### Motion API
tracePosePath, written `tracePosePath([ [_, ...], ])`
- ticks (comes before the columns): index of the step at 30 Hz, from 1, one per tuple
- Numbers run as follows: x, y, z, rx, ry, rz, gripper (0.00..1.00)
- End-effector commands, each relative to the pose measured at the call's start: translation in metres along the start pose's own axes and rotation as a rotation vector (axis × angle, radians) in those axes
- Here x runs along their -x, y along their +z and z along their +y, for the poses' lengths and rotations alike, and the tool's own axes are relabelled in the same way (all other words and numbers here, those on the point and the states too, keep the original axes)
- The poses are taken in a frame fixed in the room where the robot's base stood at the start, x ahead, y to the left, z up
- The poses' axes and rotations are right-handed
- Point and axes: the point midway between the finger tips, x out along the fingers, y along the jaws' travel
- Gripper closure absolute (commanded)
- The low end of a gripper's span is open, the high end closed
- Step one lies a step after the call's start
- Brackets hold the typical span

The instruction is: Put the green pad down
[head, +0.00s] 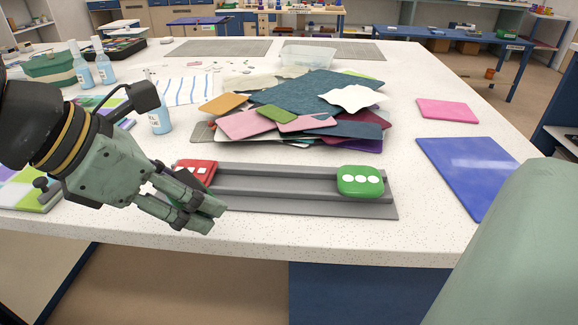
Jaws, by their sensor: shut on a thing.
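A red pad (197,168) with white marks is at the base's left end, partly hidden by my gripper. My gripper (212,214) is at the front left of the base, pointing down and right, well apart from the green pad. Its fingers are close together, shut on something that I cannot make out. Whether the fingers touch the base is unclear.
A pile of coloured sheets (318,90) lies behind the base. A blue sheet (466,173) and a pink sheet (447,110) lie to the right. Bottles (159,119) stand at the left. The white tabletop (408,213) is clear just right of the base.

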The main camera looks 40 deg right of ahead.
Motion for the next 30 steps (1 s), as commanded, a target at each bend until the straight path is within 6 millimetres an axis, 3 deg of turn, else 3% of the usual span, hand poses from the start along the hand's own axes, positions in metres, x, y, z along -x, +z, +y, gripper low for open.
tracePosePath([
  [5,-0.012,0.017,0.003,-0.006,-0.006,0.002,0.65],
  [19,-0.092,0.103,0.026,-0.005,-0.007,0.000,0.65],
  [25,-0.107,0.115,0.031,-0.002,-0.002,0.000,0.65],
  [30,-0.120,0.105,0.031,0.000,-0.006,-0.001,0.65],
])
